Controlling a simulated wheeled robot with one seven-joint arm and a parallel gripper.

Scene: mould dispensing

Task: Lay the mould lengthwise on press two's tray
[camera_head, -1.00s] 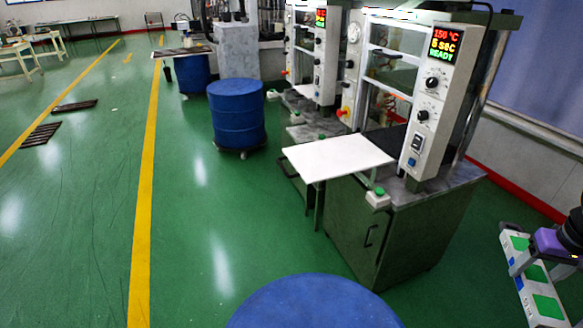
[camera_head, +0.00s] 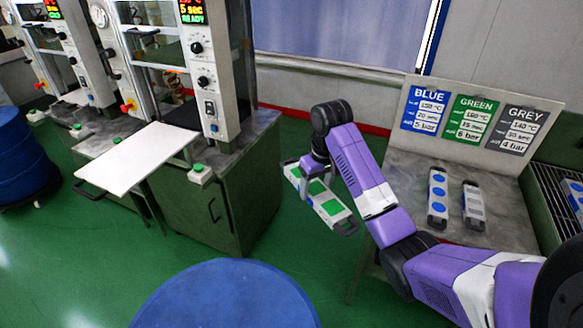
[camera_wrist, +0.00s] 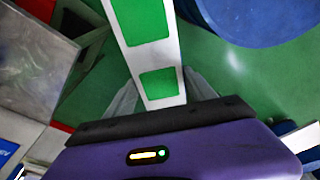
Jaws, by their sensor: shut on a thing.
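The mould (camera_head: 331,207), a long white bar with green patches and dark end handles, hangs in the air in the head view, right of the near press. My gripper (camera_head: 312,180) is shut on it; the wrist view shows the mould (camera_wrist: 146,55) running away from between my fingers. The nearer press (camera_head: 210,60) has a flat white tray (camera_head: 137,158) sticking out from its front at the left, empty. Another press (camera_head: 75,50) stands farther left. I cannot tell from any label which one is press two. The mould is well apart from the trays.
A blue drum (camera_head: 225,295) stands at the bottom centre, another blue drum (camera_head: 22,160) at the left. A table (camera_head: 512,205) at the right holds a blue-patched mould (camera_head: 438,198), a grey one (camera_head: 473,205) and a sign board (camera_head: 468,110). Green floor shows between press and table.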

